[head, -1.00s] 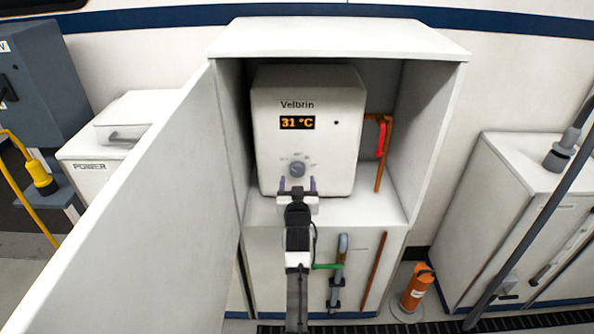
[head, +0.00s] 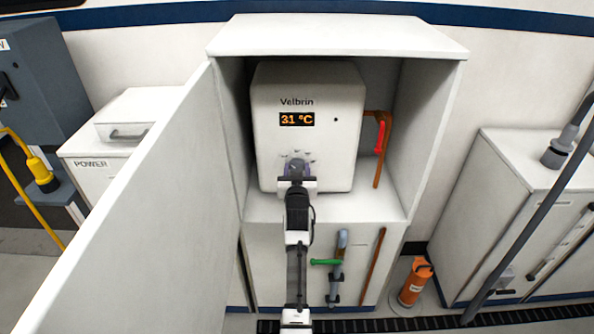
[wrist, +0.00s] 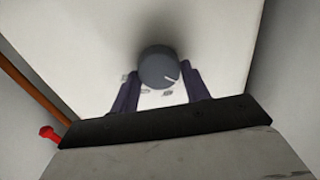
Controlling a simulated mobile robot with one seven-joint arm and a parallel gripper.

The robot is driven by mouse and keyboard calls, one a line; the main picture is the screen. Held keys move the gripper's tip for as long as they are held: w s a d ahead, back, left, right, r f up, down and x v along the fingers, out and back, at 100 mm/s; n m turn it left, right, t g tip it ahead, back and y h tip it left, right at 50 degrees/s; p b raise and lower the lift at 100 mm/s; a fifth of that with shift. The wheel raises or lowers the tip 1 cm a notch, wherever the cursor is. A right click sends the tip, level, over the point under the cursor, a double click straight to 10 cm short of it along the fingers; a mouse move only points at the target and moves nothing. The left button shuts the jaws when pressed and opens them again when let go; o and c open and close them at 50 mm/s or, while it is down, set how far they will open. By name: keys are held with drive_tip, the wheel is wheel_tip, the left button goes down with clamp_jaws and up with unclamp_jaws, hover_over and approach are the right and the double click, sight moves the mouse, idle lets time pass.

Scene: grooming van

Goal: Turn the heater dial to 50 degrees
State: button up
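The white Velbrin heater (head: 335,150) stands inside the open cabinet. Its orange display (head: 297,119) reads 31 °C. The dark round heater dial (wrist: 158,68) shows in the wrist view with a light pointer line toward its lower right; in the head view my gripper mostly hides it. My gripper (head: 296,172) is in front of the dial. In the wrist view my gripper (wrist: 160,88) has its two purple-grey fingers apart, one at each lower side of the dial. The fingers look open, and I cannot tell whether they touch the dial.
The cabinet door (head: 130,220) stands open at the left. Inside the cabinet, a copper pipe with a red handle (head: 380,137) runs right of the heater. Below are a green-handled valve (head: 325,262) and an orange cylinder (head: 415,282) on the floor.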

drive_tip(key=shift+c, duration=0.8)
drive_tip(key=shift+m, duration=0.3)
drive_tip(key=m+b, duration=0.2)
drive_tip(key=m, duration=0.1)
drive_tip(key=shift+d+f, duration=0.1)
drive_tip(key=m+b, duration=0.1)
drive_tip(key=m, duration=0.8)
drive_tip(key=shift+d+m, duration=0.15)
drive_tip(key=shift+m, duration=0.25)
drive_tip(key=m+p, duration=0.1)
drive_tip(key=m, duration=0.3)
drive_tip(key=shift+f+p, duration=0.15)
drive_tip(key=shift+p, duration=0.2)
drive_tip(key=shift+m, duration=0.3)
